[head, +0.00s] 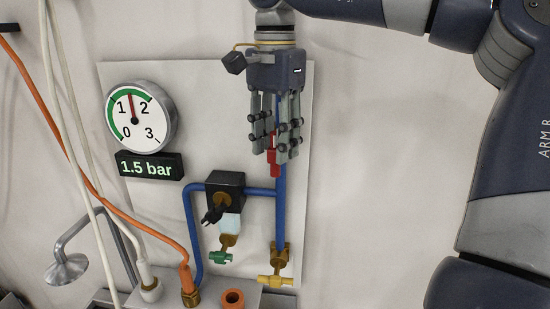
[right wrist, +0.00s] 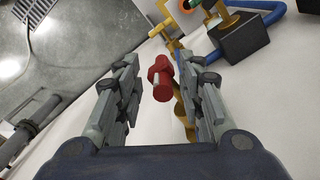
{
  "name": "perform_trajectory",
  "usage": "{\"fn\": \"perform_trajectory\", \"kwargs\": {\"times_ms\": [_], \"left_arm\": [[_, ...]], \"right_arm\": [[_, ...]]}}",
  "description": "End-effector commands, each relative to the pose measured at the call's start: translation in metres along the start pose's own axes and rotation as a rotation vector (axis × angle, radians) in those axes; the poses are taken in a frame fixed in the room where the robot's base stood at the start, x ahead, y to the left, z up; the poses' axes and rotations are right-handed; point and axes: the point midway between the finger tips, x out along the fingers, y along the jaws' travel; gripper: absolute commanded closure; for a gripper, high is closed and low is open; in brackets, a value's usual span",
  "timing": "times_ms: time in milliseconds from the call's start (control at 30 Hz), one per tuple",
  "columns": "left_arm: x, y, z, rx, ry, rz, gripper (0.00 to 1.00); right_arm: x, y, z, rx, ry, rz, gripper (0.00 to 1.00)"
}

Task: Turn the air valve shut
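The red valve handle (head: 274,163) shows in the head view on the vertical blue pipe, partly hidden behind my right fingers. My right gripper (head: 277,150) comes from above with its fingers pointing down around the handle's height. In the right wrist view the fingers of my right gripper (right wrist: 166,73) are spread apart. The red handle (right wrist: 160,80) stands in the gap between them, with space visible on both sides. I cannot tell its depth between the fingers exactly. The valve body is mostly hidden. My left gripper is not in view.
The gauge (head: 140,116) needle points between 1 and 2, and the display (head: 150,167) reads 1.5 bar. A black regulator block (head: 225,184), green tap (head: 221,258) and yellow tap (head: 275,281) sit below. An orange hose (head: 105,203) crosses the left.

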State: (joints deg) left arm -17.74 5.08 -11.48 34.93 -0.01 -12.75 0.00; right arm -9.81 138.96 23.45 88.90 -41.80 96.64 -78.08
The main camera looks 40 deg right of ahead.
Motion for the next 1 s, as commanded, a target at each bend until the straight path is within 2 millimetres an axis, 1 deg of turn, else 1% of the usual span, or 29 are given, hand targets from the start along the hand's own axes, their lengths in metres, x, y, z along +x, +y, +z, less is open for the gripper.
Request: {"fn": "perform_trajectory", "kwargs": {"times_ms": [100,300,433,667,700,767,800,833,1000], "left_arm": [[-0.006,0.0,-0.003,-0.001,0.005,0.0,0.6],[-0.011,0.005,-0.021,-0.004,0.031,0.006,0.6],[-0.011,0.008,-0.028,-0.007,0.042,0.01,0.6],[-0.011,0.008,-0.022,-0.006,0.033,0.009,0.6],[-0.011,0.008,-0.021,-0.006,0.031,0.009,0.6],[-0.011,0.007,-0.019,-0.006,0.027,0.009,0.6],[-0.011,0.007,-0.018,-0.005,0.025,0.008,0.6],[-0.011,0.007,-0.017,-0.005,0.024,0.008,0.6],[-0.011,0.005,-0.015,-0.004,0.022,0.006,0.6]], "right_arm": [[0.017,0.001,0.001,-0.001,-0.003,0.003,0.65],[0.037,0.0,0.0,0.0,-0.001,0.001,0.65],[0.042,0.0,0.0,0.0,-0.001,0.0,0.65],[0.043,0.0,0.0,0.001,-0.001,0.0,0.65],[0.043,0.0,0.0,0.0,-0.001,0.0,0.74],[0.043,0.0,0.0,0.0,-0.001,0.0,0.87],[0.043,0.0,0.0,0.0,-0.001,0.0,0.96],[0.043,0.0,0.0,0.0,-0.001,0.0,1.0],[0.043,0.0,0.0,0.0,-0.001,-0.001,1.0]]}}
